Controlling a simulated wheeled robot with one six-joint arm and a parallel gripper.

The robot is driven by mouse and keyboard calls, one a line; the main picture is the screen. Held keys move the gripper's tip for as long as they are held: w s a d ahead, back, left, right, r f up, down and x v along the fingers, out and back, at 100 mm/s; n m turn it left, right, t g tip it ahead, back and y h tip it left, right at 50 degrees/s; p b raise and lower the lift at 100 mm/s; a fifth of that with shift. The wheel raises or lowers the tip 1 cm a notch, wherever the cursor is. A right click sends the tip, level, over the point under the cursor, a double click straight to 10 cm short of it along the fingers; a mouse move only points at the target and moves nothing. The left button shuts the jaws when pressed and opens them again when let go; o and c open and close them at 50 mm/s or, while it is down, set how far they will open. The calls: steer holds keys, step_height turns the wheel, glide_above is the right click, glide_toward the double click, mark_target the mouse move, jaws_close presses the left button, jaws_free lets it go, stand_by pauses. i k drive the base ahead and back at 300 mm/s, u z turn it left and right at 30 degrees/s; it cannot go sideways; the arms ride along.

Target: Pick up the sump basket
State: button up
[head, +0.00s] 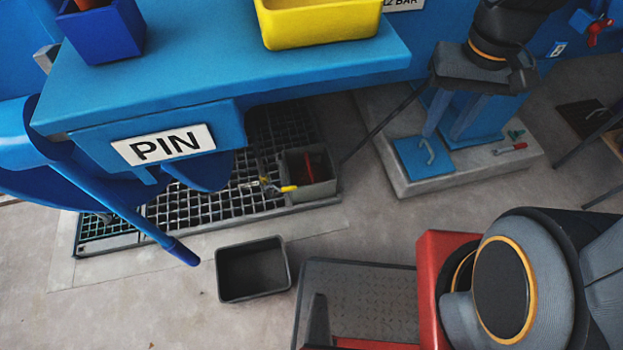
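A grey open box (318,191), which looks like the sump basket, sits at the right end of the floor grating (190,212) under the blue bench. Something dark red shows inside it, and a yellow-handled item lies at its left edge. An empty dark bin (252,270) stands on the floor in front; the picture does not settle which of the two is the basket. My gripper (482,78) seems to be the dark grey end of the arm at the upper right, well apart from both. Its fingers do not show clearly.
The blue bench (230,70) with a PIN sign overhangs the grating. A blue lever (130,215) juts out at left. A yellow tray (318,25) and a blue box (105,32) stand on top. A concrete plinth (450,175) lies right.

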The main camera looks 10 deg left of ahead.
mark_target(306, 170)
steer(key=k, duration=1)
steer(key=z, duration=2.25)
steer(key=i, duration=0.45)
steer(key=u, duration=3.95)
steer(key=i, duration=0.5)
steer(key=z, duration=0.05)
